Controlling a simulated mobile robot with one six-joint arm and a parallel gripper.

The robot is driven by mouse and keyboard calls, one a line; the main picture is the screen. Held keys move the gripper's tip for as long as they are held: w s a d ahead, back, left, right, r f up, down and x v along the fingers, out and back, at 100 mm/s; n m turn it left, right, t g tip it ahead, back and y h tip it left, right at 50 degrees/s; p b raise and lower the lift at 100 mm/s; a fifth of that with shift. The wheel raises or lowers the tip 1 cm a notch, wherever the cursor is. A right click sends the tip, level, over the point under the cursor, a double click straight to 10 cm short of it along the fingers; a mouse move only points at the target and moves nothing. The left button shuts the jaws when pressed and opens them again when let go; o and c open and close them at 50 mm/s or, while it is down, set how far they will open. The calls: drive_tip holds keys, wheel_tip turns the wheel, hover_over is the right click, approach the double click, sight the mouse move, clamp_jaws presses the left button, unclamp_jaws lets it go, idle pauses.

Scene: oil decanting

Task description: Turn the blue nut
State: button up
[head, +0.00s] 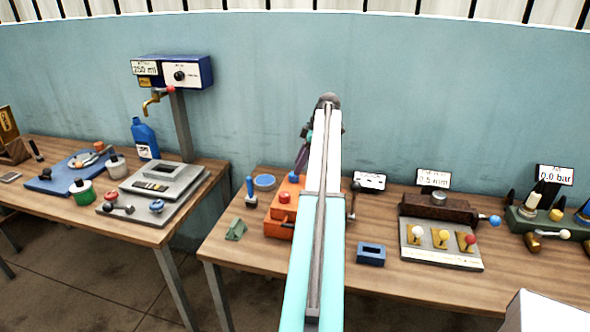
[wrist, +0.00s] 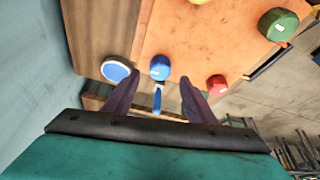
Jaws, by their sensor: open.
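A small round blue piece (wrist: 160,67), which looks like the blue nut, sits on the orange unit (wrist: 190,45) in the wrist view. My gripper (wrist: 160,80) is open, with its two dark purple fingers spread to either side of the line to the blue piece. The fingers appear apart from it, and nothing is held between them. In the head view, my gripper (head: 301,160) is mostly hidden behind my arm, over the orange unit (head: 281,222).
A red knob (wrist: 216,85) and a green knob (wrist: 279,24) stand on the orange unit. A blue upright handle (head: 250,190) and a blue disc (head: 265,182) are close by on its left. A blue block (head: 371,253) and a lever panel (head: 440,257) lie to the right.

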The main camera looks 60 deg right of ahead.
sight(294, 177)
drive_tip(key=shift+p+x, duration=0.5)
drive_tip(key=shift+x, duration=1.6)
drive_tip(key=c, duration=1)
